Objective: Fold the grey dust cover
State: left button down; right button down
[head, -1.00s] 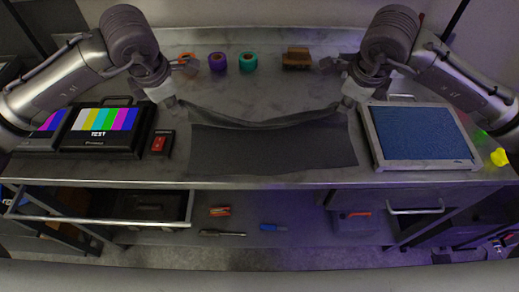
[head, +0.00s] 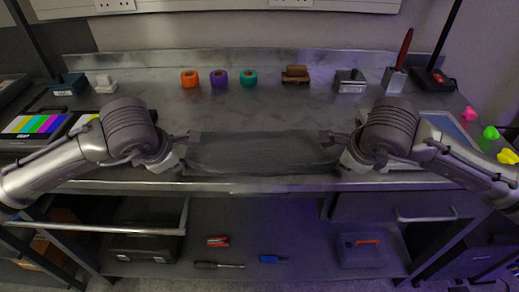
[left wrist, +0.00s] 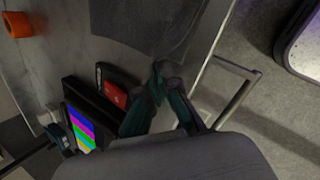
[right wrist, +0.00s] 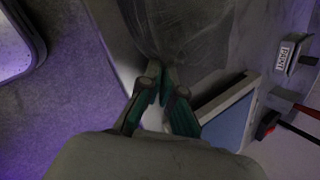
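The grey dust cover (head: 262,152) lies near the front of the metal bench, its upper layer drawn toward the front edge. My left gripper (head: 184,139) is at its left side; in the left wrist view its fingers (left wrist: 160,70) are together at the cover's corner (left wrist: 172,30). My right gripper (head: 336,139) is at its right side; in the right wrist view its fingers (right wrist: 164,82) are closed on the gathered cover (right wrist: 180,30). The exact pinch is small and dark in both wrist views.
Orange (head: 190,78), purple (head: 219,78) and teal (head: 248,77) tape rolls and a brown brush (head: 295,74) stand behind the cover. A colour-bar test monitor (head: 45,124) is at left, a blue-faced panel (right wrist: 232,115) at right.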

pick_arm(q)
jog(key=c, duration=1)
grip_release()
jog(key=shift+c, duration=0.2)
pick_arm(e)
jog(key=c, duration=1)
grip_release()
jog(key=shift+c, duration=0.2)
pick_arm(q)
jog(key=shift+s+r, duration=0.15)
jog(key=shift+r, duration=0.3)
pick_arm(e)
jog(key=shift+s+r, duration=0.15)
jog(key=shift+r, duration=0.3)
pick_arm(q)
jog(key=s+v, duration=0.1)
jog(key=v, duration=0.9)
jog(key=shift+f, duration=0.25)
pick_arm(e)
jog(key=s+v, duration=0.1)
jog(key=v, duration=0.9)
jog(key=shift+f, duration=0.25)
